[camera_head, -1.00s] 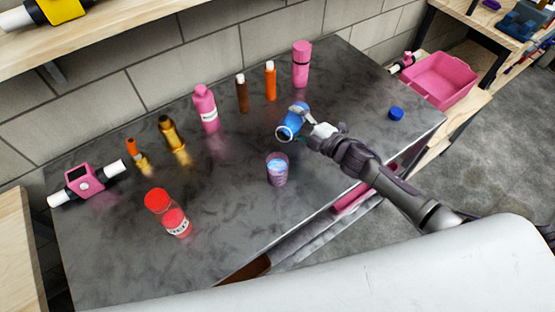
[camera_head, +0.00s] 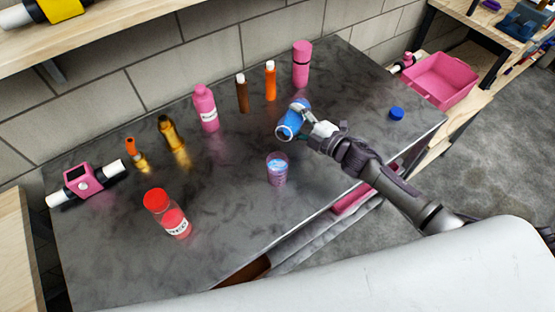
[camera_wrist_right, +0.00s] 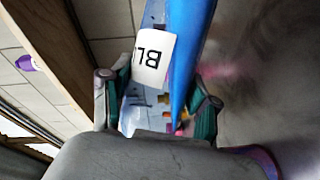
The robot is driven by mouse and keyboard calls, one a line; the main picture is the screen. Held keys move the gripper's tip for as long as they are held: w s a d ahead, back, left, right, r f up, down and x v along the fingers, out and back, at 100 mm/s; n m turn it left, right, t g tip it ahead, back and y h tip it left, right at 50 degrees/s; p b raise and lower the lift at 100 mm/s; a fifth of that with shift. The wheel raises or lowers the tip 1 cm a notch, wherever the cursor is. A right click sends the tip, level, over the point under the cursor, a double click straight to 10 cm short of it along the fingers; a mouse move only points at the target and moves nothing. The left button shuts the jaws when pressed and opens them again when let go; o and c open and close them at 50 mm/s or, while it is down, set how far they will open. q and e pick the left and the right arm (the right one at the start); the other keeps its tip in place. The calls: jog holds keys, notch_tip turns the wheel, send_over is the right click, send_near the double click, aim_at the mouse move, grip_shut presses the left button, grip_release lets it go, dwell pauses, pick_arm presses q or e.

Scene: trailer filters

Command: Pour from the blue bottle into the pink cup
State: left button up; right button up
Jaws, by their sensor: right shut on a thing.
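The blue bottle (camera_head: 292,122) is tilted on its side above the dark table, with its open mouth facing down and left. My right gripper (camera_head: 312,122) is shut on it. In the right wrist view the blue bottle (camera_wrist_right: 193,60), with its white label, lies between the fingers of the right gripper (camera_wrist_right: 160,108). The pink cup (camera_head: 277,170) stands upright on the table, below and slightly left of the bottle's mouth, with blue liquid showing inside. Bottle and cup are apart. I cannot make out a stream between them. My left gripper is not in view.
A blue cap (camera_head: 397,113) lies on the table (camera_head: 240,215) at right. A pink bottle (camera_head: 206,108), a pink flask (camera_head: 301,64) and several smaller bottles stand toward the wall. A red jar (camera_head: 167,213) stands front left. A pink bin (camera_head: 440,82) is beyond the right edge.

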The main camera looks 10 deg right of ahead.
aim_at(299, 118)
jog(key=shift+s+a+r+n+t+b, duration=0.1)
jog(key=shift+s+r+n+t+b, duration=0.05)
jog(key=shift+r+n+b, duration=0.25)
jog(key=shift+s+a+r+n+t+b, duration=0.15)
jog(key=shift+r+n, duration=0.15)
jog(key=shift+r, duration=0.15)
dwell(1.6)
jog(key=shift+r+n+y+b, duration=0.3)
jog(key=shift+r+n+b, duration=0.3)
jog(key=shift+n, duration=0.1)
dwell(1.3)
